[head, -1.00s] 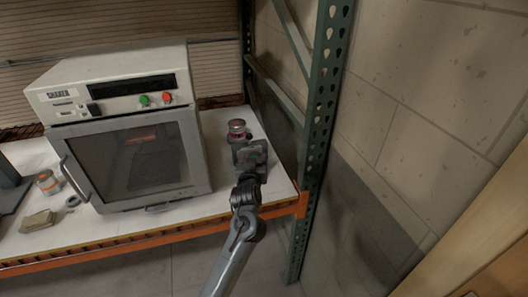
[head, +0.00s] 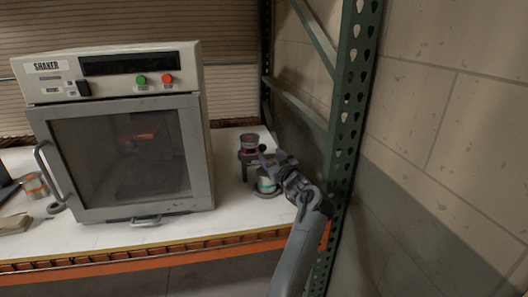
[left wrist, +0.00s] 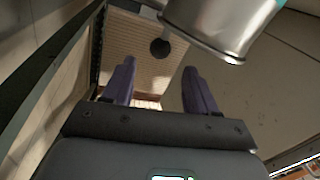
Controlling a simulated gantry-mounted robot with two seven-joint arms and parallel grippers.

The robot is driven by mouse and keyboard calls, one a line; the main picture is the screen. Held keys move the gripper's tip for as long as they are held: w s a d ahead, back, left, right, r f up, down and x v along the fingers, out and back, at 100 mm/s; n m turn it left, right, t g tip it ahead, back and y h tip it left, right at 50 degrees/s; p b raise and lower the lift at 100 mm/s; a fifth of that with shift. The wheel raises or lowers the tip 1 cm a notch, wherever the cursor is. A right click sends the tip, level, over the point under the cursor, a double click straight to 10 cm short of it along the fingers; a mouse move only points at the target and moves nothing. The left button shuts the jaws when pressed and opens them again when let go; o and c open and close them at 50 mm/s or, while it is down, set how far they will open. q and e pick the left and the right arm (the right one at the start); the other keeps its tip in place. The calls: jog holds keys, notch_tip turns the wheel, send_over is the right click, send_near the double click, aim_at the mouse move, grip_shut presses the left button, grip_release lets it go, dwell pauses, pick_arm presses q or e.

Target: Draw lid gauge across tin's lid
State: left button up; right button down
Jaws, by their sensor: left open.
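A tin with a teal band (head: 266,185) stands on the white shelf right of the shaker; its lid is partly hidden by my arm. A second tin with a pink-red band (head: 249,142) is behind it. My left gripper (head: 262,158) is above the teal-banded tin, open, with its fingers hard to separate from the grey parts there. In the left wrist view the gripper (left wrist: 158,66) shows two spread fingers. A dark round knob (left wrist: 160,48) on a thin stem is beyond and between the fingertips, possibly the lid gauge's handle. A silver tin (left wrist: 210,28) is above it.
The shaker cabinet (head: 125,135) stands left of the tins with its door shut. A green rack post (head: 352,100) rises close to my arm on the right. A banded can (head: 35,186) and a small ring (head: 56,208) are at far left.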

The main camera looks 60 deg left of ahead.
aim_at(264, 149)
pick_arm(q)
jog(key=a, duration=0.2)
jog(key=w+a+b, duration=0.1)
jog(key=a, duration=0.5)
jog(key=shift+w+a+b, duration=0.2)
jog(key=shift+w+b, duration=0.05)
jog(key=shift+b, duration=0.05)
jog(key=shift+c, duration=0.5)
grip_shut()
